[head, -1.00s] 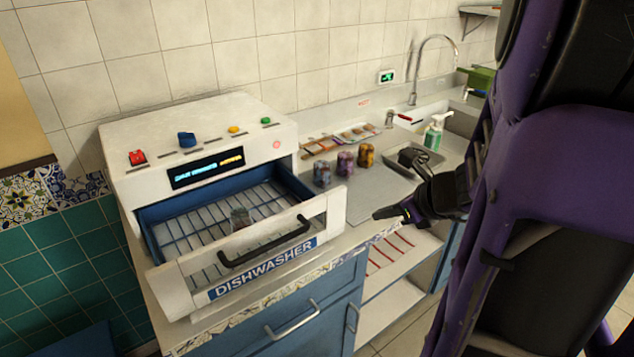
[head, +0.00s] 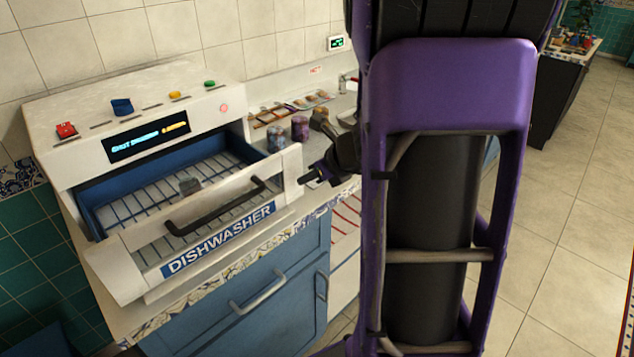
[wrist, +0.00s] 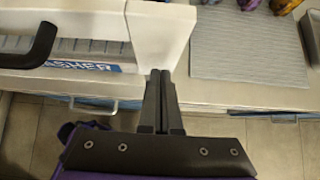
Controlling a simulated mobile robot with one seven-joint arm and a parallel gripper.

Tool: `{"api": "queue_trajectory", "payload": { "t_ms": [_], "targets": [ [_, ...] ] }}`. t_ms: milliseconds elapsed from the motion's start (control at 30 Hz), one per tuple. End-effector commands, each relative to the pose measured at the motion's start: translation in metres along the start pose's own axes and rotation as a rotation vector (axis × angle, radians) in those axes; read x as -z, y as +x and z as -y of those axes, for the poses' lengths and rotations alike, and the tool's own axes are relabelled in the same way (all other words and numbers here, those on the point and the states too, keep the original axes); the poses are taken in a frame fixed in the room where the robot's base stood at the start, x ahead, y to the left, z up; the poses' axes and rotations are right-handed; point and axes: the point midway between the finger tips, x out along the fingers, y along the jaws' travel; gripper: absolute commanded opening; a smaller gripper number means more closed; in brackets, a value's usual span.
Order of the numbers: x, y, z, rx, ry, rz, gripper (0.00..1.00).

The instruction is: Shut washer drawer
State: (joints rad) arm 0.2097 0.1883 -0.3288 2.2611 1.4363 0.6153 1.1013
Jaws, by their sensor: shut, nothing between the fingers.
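The white dishwasher (head: 140,125) stands on the counter at the left of the head view. Its drawer (head: 122,262) is pulled out, with a black handle (head: 217,208) and a blue DISHWASHER label on the front. My gripper (head: 303,180) is shut and empty, just beside the right end of the drawer front. In the wrist view the closed fingertips (wrist: 160,75) are at the near edge of the drawer's right end (wrist: 158,35); I cannot tell whether they touch it.
Patterned cups (head: 300,128) and a rack of small packets (head: 290,108) stand on the counter right of the dishwasher. A grey mat (wrist: 245,50) lies beside the drawer. A blue cabinet (head: 245,290) is below. Open floor (head: 560,190) lies right of my arm.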

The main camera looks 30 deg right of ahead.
Motion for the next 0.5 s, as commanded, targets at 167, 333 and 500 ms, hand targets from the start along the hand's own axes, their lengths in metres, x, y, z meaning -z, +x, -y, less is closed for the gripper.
{"api": "queue_trajectory", "payload": {
  "t_ms": [167,333,500],
  "targets": [
    [-0.0072,0.0068,-0.0004,-0.001,-0.001,0.0,0.0],
    [-0.0076,0.0074,-0.0002,0.0,0.0,0.0,0.0],
    [-0.0076,0.0074,-0.0002,0.0,0.0,0.0,0.0]
  ]
}}
